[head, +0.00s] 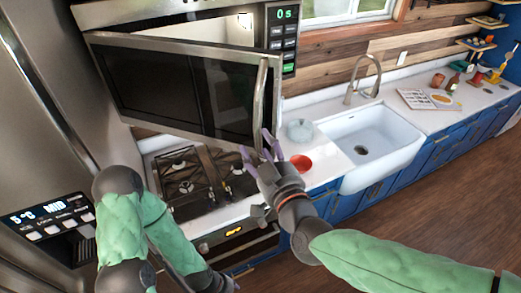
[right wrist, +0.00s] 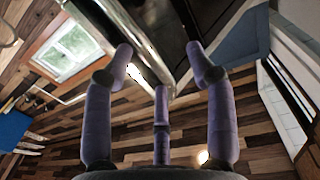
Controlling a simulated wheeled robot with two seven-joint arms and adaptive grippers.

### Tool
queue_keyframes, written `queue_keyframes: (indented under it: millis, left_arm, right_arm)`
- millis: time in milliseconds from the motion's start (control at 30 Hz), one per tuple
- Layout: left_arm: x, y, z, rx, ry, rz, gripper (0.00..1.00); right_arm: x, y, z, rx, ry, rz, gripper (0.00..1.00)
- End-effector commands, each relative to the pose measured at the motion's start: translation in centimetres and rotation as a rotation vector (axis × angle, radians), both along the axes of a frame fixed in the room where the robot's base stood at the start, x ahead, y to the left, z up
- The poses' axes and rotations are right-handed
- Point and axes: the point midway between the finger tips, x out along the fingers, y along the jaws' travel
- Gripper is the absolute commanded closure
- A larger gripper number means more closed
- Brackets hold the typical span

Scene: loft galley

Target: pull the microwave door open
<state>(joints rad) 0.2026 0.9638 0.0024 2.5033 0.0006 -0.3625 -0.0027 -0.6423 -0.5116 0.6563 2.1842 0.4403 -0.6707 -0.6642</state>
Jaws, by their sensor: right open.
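The microwave (head: 185,14) is at the top of the head view. Its dark glass door (head: 180,88) stands partly open, with a gap above it showing a lit interior. The vertical metal handle (head: 259,100) runs along the door's right edge. My right gripper (head: 262,150), with purple fingers, is open at the handle's lower end; contact is unclear. In the right wrist view, its fingers (right wrist: 160,70) are spread below a shiny metal edge of the door (right wrist: 150,35).
Below the door is a gas hob (head: 195,175). A red bowl (head: 301,163) and a pale glass dish (head: 299,131) stand on the counter beside the white sink (head: 370,140). The steel fridge (head: 45,120) is close on the left. The wooden floor at the lower right is clear.

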Motion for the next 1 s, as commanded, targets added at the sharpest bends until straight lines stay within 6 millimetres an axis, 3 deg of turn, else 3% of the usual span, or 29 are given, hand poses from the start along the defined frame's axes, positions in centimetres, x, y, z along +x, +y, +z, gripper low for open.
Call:
queue_keyframes:
  millis: [233, 700, 833, 900, 1000]
  left_arm:
    - [0.0, 0.0, 0.8, 0.0, 0.0, 0.0, 0.6]
    - [0.0, 0.0, 0.8, 0.0, 0.0, 0.0, 0.6]
    - [0.0, 0.0, 0.4, 0.0, 0.0, 0.0, 0.6]
    - [0.0, 0.0, -0.3, 0.0, 0.0, 0.0, 0.6]
    - [0.0, 0.0, -2.1, 0.0, 0.0, 0.0, 0.6]
  right_arm:
    - [-1.3, 0.1, 0.1, 0.0, 0.001, 0.0, 0.44]
    - [-1.4, 0.1, -0.1, 0.0, 0.001, 0.0, 0.44]
    - [-1.1, 0.0, -0.8, -0.003, 0.015, -0.002, 0.77]
    - [-0.5, -0.1, -2.7, -0.009, 0.051, -0.005, 0.97]
    - [0.9, -0.4, -7.3, -0.02, 0.142, -0.012, 1.0]
